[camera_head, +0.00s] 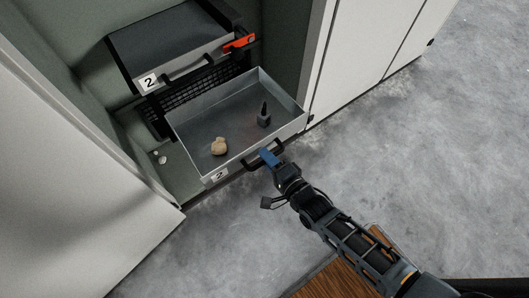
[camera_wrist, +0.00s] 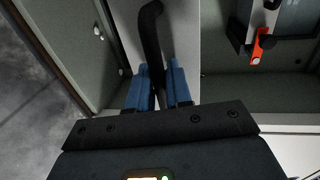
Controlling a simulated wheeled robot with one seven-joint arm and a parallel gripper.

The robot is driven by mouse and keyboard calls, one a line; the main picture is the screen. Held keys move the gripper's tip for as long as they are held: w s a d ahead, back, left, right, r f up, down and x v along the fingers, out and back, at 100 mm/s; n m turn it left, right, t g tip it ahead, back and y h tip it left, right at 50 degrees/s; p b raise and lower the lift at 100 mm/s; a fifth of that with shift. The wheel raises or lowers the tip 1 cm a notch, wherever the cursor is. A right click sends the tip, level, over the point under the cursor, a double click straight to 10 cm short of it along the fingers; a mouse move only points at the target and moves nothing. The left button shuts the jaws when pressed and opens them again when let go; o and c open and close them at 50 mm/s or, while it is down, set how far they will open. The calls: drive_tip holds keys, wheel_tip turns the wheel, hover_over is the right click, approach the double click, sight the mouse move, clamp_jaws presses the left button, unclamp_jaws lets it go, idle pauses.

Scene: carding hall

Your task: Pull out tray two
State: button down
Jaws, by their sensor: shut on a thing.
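In the head view an open grey metal tray (camera_head: 190,158) sticks out of the cabinet. Its front label (camera_head: 217,175) seems to read 2. A tan lump (camera_head: 219,146) and a small dark grey piece with an upright peg (camera_head: 264,116) are in it. My gripper (camera_head: 267,157) is at the dark handle (camera_head: 252,164) on the tray's front. In the wrist view my blue fingers (camera_wrist: 159,88) are shut on the dark curved handle (camera_wrist: 151,32), one on each side.
Above is a closed dark unit (camera_head: 166,46), also labelled 2, with its own handle and an orange latch (camera_head: 240,43). Cabinet doors stand at left (camera_head: 60,190) and right (camera_head: 365,40). A small white piece (camera_head: 161,158) lies on the cabinet floor. The concrete floor (camera_head: 420,160) at right is clear.

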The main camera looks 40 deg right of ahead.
drive_tip(key=c, duration=1.2)
unclamp_jaws()
drive_tip(key=s+r, duration=0.1)
drive_tip(key=s, duration=0.6)
drive_tip(key=shift+s+r+p, duration=0.2)
drive_tip(key=shift+s+p, duration=0.2)
drive_tip(key=shift+p, duration=0.05)
